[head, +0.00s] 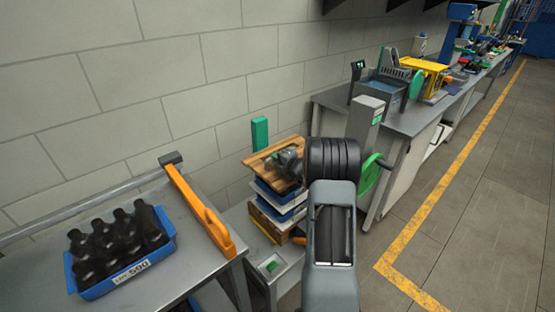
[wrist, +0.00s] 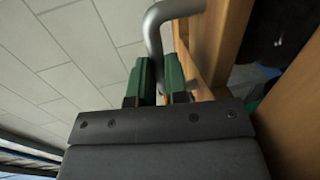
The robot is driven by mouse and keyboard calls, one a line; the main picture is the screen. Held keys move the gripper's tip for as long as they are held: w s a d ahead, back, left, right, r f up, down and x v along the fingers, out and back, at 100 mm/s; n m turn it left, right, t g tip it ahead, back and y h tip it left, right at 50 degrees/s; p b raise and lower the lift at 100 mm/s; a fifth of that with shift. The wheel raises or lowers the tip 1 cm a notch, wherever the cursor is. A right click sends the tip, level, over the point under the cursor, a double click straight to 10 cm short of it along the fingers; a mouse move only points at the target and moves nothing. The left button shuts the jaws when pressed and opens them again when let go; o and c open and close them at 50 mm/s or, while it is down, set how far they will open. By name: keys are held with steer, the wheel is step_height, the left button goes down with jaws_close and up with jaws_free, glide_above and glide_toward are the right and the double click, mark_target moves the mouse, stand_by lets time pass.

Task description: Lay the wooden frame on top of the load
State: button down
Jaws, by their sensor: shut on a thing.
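The wooden frame (head: 259,160) is a light brown slatted piece, tilted in the head view, over the top of the load. The load (head: 283,207) is a stack of blue and white trays with wooden parts lower down. My gripper (head: 289,164) is at the right part of the frame, partly hidden behind my arm. In the wrist view its green fingers (wrist: 158,82) are closed at a bent grey metal handle (wrist: 153,35) beside the frame's wood (wrist: 222,40). I cannot tell whether the frame touches the load.
A blue crate of dark bottles (head: 115,270) stands on the grey table at left, beside an orange-handled tool (head: 202,210). A green post (head: 259,133) rises behind the load. A workbench (head: 407,122) with equipment stands at right. The floor beyond the yellow line is clear.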

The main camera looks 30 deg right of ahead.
steer(key=shift+f+b, duration=0.65)
steer(key=shift+f, duration=0.2)
steer(key=c, duration=1.1)
jaws_free()
steer(key=shift+o, duration=0.2)
steer(key=shift+f, duration=0.1)
steer(key=v, duration=1.4)
steer(key=shift+b, duration=0.4)
